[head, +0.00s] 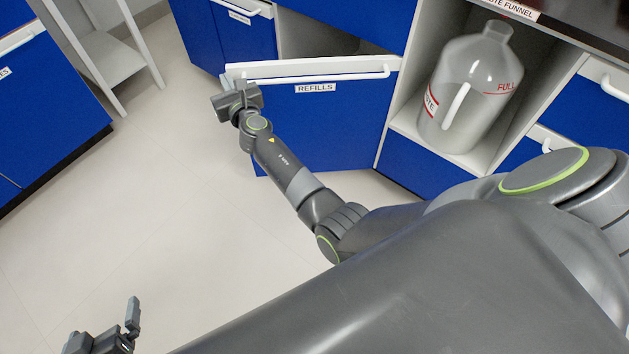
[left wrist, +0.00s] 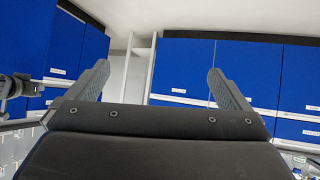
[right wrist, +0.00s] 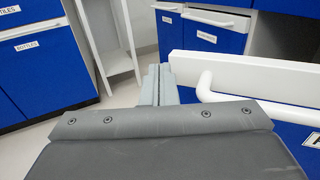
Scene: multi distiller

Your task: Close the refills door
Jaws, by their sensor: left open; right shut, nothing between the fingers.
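The blue refills door (head: 335,125) stands open at an angle to its cabinet, with the dark interior showing behind its white top edge. Its white bar handle (head: 325,77) runs along the upper front. My right gripper (head: 238,92) is shut and empty at the door's left end, by the handle's left end; I cannot tell whether it touches. In the right wrist view the shut fingers (right wrist: 157,84) lie just left of the handle (right wrist: 206,84) and the door's white edge (right wrist: 245,75). My left gripper (head: 104,328) is open and empty, low at the left, far from the door.
A large clear waste bottle (head: 468,90) stands in an open compartment right of the door. Other blue cabinets (head: 50,105) stand at the left, with a white shelf stand (head: 105,60) behind. The pale floor (head: 160,200) in front of the door is clear.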

